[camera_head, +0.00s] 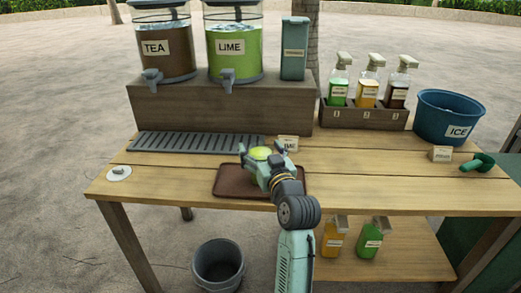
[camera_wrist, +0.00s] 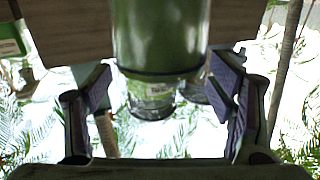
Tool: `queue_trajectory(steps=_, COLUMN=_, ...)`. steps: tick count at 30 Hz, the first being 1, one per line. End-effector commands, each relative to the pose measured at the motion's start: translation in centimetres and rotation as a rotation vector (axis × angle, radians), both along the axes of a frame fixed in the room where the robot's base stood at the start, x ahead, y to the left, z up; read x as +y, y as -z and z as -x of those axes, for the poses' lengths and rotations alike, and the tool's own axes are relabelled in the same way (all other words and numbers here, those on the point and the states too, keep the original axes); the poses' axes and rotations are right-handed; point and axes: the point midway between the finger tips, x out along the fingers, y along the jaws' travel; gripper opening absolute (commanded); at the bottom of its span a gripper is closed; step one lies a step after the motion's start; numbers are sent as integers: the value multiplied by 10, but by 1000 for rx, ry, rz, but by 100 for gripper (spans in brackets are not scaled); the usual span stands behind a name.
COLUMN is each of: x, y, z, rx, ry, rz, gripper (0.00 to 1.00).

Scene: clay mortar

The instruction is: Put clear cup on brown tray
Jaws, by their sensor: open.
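The clear cup shows in the head view as a round yellow-green liquid surface (camera_head: 260,153), above the brown tray (camera_head: 230,186). Its lower part is hidden by my gripper, so I cannot see its base touching the tray. My gripper (camera_head: 263,154) is open, with its fingers to either side of the cup. In the wrist view, which appears upside down, a green-filled cylinder that looks like the cup (camera_wrist: 160,38) stands between the open fingertips (camera_wrist: 160,75). Narrow gaps appear beside it.
A dark drip grate (camera_head: 195,142) lies behind the tray. The tea (camera_head: 165,65) and lime (camera_head: 238,65) dispensers stand on a wooden block. A small sign (camera_head: 288,142) is just behind my gripper. Bottles and a blue ice bucket (camera_head: 447,112) stand at right. The table's right-middle is clear.

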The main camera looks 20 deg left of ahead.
Motion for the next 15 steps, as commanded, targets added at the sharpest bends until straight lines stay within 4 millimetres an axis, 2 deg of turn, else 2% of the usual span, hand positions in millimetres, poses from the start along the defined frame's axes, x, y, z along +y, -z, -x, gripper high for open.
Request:
queue_trajectory(steps=9, x=-43, y=4, z=52, rx=0, ry=5, rz=0, gripper=76)
queue_trajectory(steps=15, x=-63, y=3, z=78, rx=1, ry=2, rz=-1, gripper=76)
